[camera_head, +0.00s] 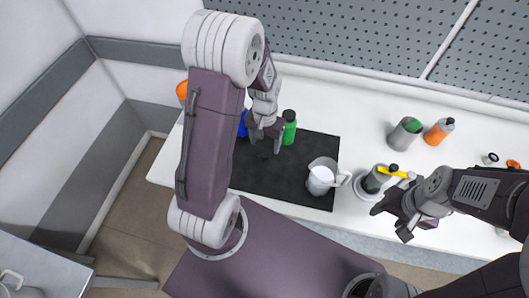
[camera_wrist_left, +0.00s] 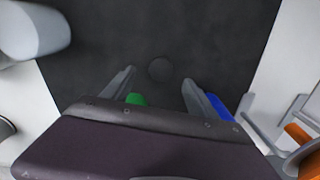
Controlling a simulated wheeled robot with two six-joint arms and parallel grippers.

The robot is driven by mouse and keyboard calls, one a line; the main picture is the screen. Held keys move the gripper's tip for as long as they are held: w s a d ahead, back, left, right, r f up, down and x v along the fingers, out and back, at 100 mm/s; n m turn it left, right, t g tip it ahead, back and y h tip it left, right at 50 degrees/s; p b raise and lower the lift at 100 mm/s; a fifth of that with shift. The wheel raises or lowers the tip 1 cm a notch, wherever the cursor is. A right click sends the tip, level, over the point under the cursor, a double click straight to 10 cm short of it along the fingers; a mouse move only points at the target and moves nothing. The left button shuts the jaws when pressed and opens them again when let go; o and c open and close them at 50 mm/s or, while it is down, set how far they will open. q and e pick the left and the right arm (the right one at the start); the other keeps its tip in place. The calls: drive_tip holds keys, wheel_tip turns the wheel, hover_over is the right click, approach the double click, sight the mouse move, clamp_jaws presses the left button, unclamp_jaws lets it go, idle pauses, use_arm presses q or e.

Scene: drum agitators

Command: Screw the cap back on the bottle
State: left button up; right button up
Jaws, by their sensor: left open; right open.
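A dark round cap (camera_wrist_left: 160,69) lies flat on the black mat (camera_wrist_left: 95,35), hard to make out against it; it also shows faintly in the head view (camera_head: 263,155). My left gripper (camera_head: 265,138) points down over the mat, open and empty, with the cap between its fingertips in the wrist view (camera_wrist_left: 159,78). A green bottle (camera_head: 290,128) stands just right of this gripper with a darker green top. A blue bottle-like thing (camera_head: 243,124) is mostly hidden behind my left arm. My right gripper (camera_head: 391,221) is open and empty at the table's front right.
A white pitcher (camera_head: 322,177) stands at the mat's right edge. A grey container with a dark item and yellow handle (camera_head: 394,173) is close to my right gripper. A grey cup with green inside (camera_head: 405,134) and an orange bottle (camera_head: 438,131) stand behind. An orange thing (camera_head: 182,90) is at far left.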

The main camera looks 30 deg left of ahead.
sight(264, 152)
use_arm(q)
drive_tip(key=shift+s+f, duration=0.1)
drive_tip(key=shift+f, duration=0.3)
wheel_tip(264, 152, down, 4)
drive_tip(key=shift+a+f, duration=0.15)
drive_tip(key=shift+f, duration=0.1)
drive_tip(key=shift+c, duration=0.2)
drive_tip(key=c, duration=1.4)
drive_tip(key=shift+o, duration=0.2)
drive_tip(key=shift+r, duration=0.1)
